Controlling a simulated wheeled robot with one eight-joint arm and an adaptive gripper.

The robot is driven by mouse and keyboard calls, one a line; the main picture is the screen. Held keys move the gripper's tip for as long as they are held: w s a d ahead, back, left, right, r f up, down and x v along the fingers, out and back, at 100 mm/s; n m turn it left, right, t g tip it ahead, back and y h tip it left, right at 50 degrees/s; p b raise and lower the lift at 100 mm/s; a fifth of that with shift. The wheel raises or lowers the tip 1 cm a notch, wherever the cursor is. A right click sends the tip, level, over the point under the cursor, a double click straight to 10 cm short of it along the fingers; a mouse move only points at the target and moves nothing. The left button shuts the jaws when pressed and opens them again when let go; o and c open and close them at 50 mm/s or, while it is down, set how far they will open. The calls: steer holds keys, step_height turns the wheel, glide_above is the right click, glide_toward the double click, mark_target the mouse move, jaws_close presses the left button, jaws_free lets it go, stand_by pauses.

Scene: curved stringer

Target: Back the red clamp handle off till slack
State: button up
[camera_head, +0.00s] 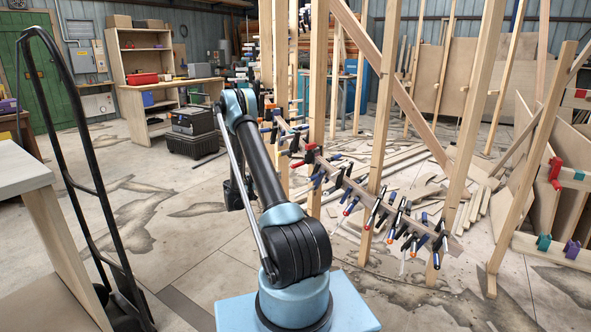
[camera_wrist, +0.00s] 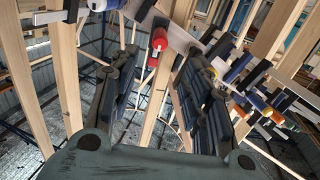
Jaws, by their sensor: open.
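A red clamp handle (camera_wrist: 158,40) shows in the wrist view, just above the middle, in line with the gap between my fingers. It hangs below a wooden strip, with a small red-tipped piece under it. My gripper (camera_wrist: 160,68) is open, with one dark finger on each side of the gap. The fingers do not appear to touch the handle; how deep it lies between them is hard to tell. In the head view my gripper is hard to make out beside the clamps. I cannot tell which clamp there carries this handle.
A curved wooden stringer (camera_head: 355,188) carries several clamps with red, blue and black parts, close together. Upright posts (camera_head: 376,150) stand around it. Other clamps (camera_wrist: 250,100) sit close to my right finger. A black hand truck (camera_head: 72,110) stands at left; the floor between is open.

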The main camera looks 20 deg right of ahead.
mark_target(297, 166)
steer(key=x, duration=1.7)
steer(key=shift+w+d, duration=0.1)
steer(key=shift+d, duration=0.05)
